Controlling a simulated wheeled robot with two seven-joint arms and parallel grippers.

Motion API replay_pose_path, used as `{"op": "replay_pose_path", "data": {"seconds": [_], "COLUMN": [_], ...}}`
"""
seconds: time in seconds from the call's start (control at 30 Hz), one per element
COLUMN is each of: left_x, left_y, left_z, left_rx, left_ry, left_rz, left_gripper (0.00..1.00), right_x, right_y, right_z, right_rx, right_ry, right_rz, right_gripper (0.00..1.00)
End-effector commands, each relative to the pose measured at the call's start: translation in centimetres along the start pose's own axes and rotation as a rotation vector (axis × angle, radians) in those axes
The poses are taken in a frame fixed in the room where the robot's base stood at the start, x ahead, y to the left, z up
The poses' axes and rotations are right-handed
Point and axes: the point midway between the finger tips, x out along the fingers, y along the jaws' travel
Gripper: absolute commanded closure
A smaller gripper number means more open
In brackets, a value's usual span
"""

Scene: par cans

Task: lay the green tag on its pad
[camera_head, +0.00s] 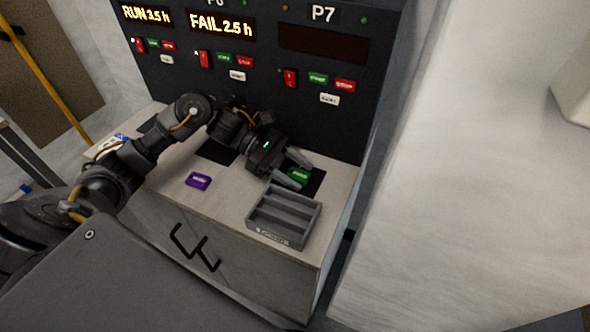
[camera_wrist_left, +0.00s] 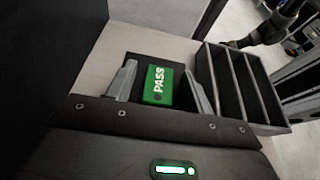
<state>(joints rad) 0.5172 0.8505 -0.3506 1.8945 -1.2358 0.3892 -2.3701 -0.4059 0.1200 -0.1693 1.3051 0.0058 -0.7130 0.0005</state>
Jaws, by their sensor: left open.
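The green tag (camera_head: 298,174) lies on a black pad (camera_head: 317,181) on the bench top, below the P7 panel. In the left wrist view the green tag (camera_wrist_left: 158,84) reads PASS and lies on the dark pad (camera_wrist_left: 140,62), between the fingers. My left gripper (camera_head: 299,170) is open around the tag, with one finger on each side and a visible gap to each. In the left wrist view its fingertips (camera_wrist_left: 157,78) stand apart. My right gripper cannot be made out in the head view.
A grey tray (camera_head: 260,226) with several slots stands at the bench's front right, close to the left gripper. A purple tag (camera_head: 198,180) lies left of it. Another black pad (camera_head: 217,152) lies behind. The dark panel wall (camera_head: 330,110) rises behind the bench.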

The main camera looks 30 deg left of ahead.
Motion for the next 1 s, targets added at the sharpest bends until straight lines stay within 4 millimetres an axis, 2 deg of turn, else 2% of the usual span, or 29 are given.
{"op": "replay_pose_path", "data": {"seconds": [0.17, 0.3, 0.63, 0.8, 1.0], "left_x": [-0.3, -3.2, -9.8, -11.6, -12.2], "left_y": [0.0, 0.0, 0.1, 0.0, 0.0], "left_z": [0.5, -0.1, 0.1, 0.1, 0.3], "left_rx": [-0.001, 0.000, 0.001, -0.001, 0.000], "left_ry": [0.000, 0.005, 0.003, 0.002, 0.000], "left_rz": [0.001, 0.003, 0.003, 0.001, 0.000], "left_gripper": [0.48, 0.48, 0.48, 0.48, 0.48], "right_x": [0.9, 0.2, -2.8, -3.9, -4.2], "right_y": [0.3, -0.1, -0.8, -0.9, -0.9], "right_z": [2.2, -0.1, -3.8, -4.7, -4.9], "right_rx": [-0.007, -0.001, 0.010, 0.013, 0.014], "right_ry": [-0.022, 0.000, 0.027, 0.032, 0.032], "right_rz": [0.004, -0.001, -0.012, -0.014, -0.015], "right_gripper": [0.64, 0.64, 0.64, 0.64, 0.64]}}
